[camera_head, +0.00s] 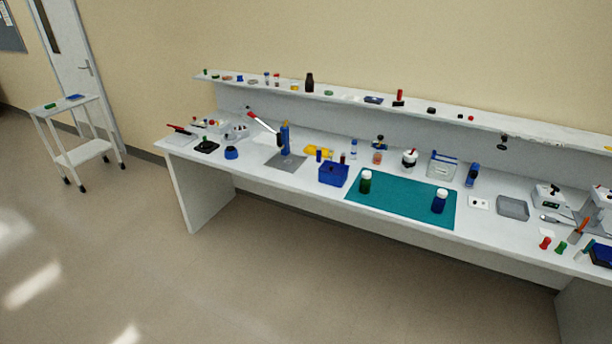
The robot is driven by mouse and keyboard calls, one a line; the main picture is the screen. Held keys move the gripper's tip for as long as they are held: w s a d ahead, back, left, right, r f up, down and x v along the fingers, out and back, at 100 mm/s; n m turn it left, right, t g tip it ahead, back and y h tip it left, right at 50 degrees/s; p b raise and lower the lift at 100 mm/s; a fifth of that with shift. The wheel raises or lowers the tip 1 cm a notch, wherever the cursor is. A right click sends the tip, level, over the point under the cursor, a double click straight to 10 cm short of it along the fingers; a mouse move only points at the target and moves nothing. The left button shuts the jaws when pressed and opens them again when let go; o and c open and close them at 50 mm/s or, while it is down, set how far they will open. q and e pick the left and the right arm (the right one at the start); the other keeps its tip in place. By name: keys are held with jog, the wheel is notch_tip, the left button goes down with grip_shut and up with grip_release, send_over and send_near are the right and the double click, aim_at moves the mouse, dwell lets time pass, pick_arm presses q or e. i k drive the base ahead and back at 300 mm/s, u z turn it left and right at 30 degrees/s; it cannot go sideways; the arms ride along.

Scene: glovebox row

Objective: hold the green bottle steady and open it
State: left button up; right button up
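The green bottle (366,184) stands upright on the left part of the teal mat (402,206), near the mat's back edge. It has a dark green body and a white cap (367,175) that sits on its top. A similar bottle with a dark blue body (439,204) and a white cap stands upright toward the right end of the mat. Neither of my grippers shows in the head view. Nothing touches the green bottle.
A blue bin (333,175) stands just left of the mat. A shelf (360,98) with small items runs behind the bench. A white cart (82,152) stands far left. The floor before the bench is clear.

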aim_at(365, 185)
jog(key=u, duration=0.35)
jog(key=i, duration=1.55)
jog(key=z, duration=0.6)
